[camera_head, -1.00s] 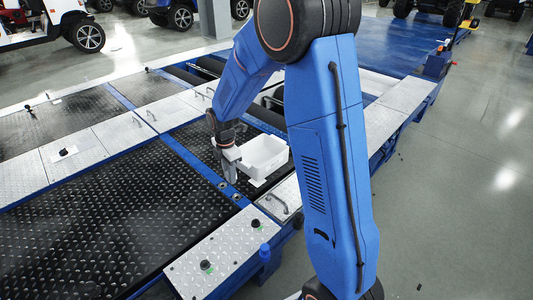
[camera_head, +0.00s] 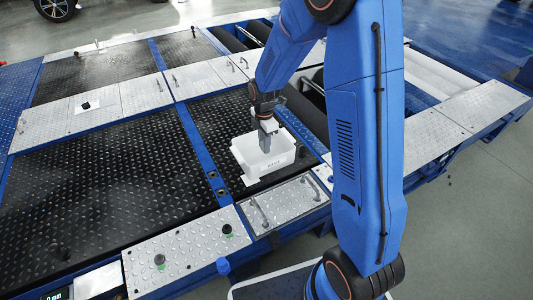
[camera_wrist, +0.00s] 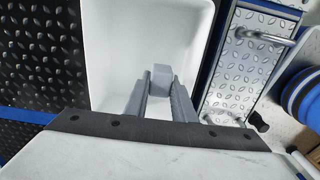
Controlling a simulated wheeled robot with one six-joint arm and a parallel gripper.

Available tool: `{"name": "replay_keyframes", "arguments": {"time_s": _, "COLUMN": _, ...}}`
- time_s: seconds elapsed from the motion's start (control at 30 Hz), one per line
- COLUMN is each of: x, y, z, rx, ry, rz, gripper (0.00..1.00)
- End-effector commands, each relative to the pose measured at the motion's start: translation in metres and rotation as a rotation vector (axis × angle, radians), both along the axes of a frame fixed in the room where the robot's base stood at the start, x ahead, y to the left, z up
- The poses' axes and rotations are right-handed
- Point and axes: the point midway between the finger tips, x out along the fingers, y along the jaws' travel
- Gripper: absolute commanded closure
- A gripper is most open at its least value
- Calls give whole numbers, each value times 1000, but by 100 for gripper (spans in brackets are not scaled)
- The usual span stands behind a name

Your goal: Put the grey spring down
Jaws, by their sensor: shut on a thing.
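My gripper (camera_head: 266,138) points down over a white bin (camera_head: 246,158) in the head view, its tips at or just inside the opening. In the wrist view my gripper (camera_wrist: 159,86) is shut on the grey spring (camera_wrist: 161,73), a small plain grey block shape between the fingertips. The white bin (camera_wrist: 112,30) lies behind and below it in that view. The visible bin floor looks empty. The spring is too small to make out in the head view, and its height above the bin floor is unclear.
The bin stands on a black diamond-plate panel (camera_head: 207,112) of the tester. A metal plate with handles (camera_head: 285,203) lies in front of the bin, and it also shows in the wrist view (camera_wrist: 238,68). Black rollers (camera_head: 305,135) lie to the right. Small knobs (camera_head: 227,230) stand on the front plate.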

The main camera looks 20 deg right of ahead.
Motion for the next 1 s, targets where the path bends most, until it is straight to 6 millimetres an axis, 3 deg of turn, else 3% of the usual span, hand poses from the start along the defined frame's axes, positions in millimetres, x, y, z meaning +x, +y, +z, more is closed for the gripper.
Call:
{"name": "replay_keyframes", "arguments": {"time_s": 0.53, "x": 0, "y": 0, "z": -54, "rx": 0, "ry": 1, "rz": 0, "gripper": 100}}
{"name": "replay_keyframes", "arguments": {"time_s": 0.93, "x": 0, "y": 0, "z": -60, "rx": 0, "ry": -1, "rz": 0, "gripper": 100}}
{"name": "replay_keyframes", "arguments": {"time_s": 0.97, "x": 0, "y": 0, "z": -60, "rx": 0, "ry": -1, "rz": 0, "gripper": 75}}
{"name": "replay_keyframes", "arguments": {"time_s": 1.0, "x": 0, "y": 0, "z": -60, "rx": 0, "ry": -2, "rz": 0, "gripper": 65}}
